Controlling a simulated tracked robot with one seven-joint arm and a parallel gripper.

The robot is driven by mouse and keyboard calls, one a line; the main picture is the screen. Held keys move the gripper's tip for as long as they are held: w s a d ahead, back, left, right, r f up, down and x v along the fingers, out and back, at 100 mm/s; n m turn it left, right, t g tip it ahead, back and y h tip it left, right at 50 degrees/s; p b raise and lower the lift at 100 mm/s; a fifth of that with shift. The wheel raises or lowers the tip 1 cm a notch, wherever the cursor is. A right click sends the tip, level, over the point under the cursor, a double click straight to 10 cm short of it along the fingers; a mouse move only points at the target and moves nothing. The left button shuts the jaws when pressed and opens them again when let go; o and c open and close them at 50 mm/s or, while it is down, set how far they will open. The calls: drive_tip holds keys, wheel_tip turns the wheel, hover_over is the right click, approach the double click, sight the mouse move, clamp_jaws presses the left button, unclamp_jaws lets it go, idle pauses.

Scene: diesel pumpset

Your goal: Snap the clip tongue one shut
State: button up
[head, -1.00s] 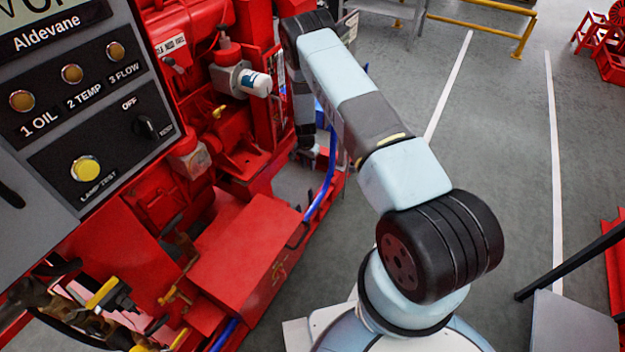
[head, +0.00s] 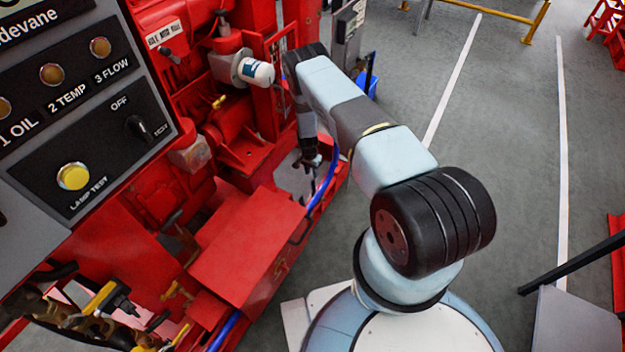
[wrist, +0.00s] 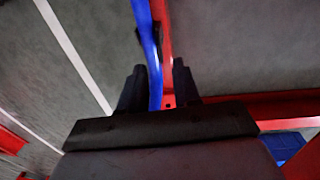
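My gripper (head: 312,166) points down over the lower red frame, next to the blue hose (head: 327,180). In the wrist view, its two dark fingers (wrist: 157,74) are spread apart. The blue hose (wrist: 150,50) runs between them in the picture, along a red rail (wrist: 166,50). I cannot tell whether the hose lies between the fingers or beyond them. A small dark piece (wrist: 138,35) sits beside the hose, ahead of the fingers. It may be part of a clip, but no clip tongue can be made out clearly.
A red box (head: 247,245) stands left of the hose, below the grey control panel (head: 100,130). A white-capped filter (head: 257,72) juts out near my arm. A blue object (wrist: 285,145) is at lower right in the wrist view. Grey floor (head: 500,130) to the right is open.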

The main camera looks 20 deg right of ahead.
sight(313, 180)
drive_tip(key=shift+s+d+f, duration=0.1)
drive_tip(key=shift+f, duration=1.3)
drive_tip(key=shift+s+d+f, duration=0.1)
drive_tip(key=shift+f, duration=1.3)
clamp_jaws()
drive_tip(key=shift+a, duration=0.1)
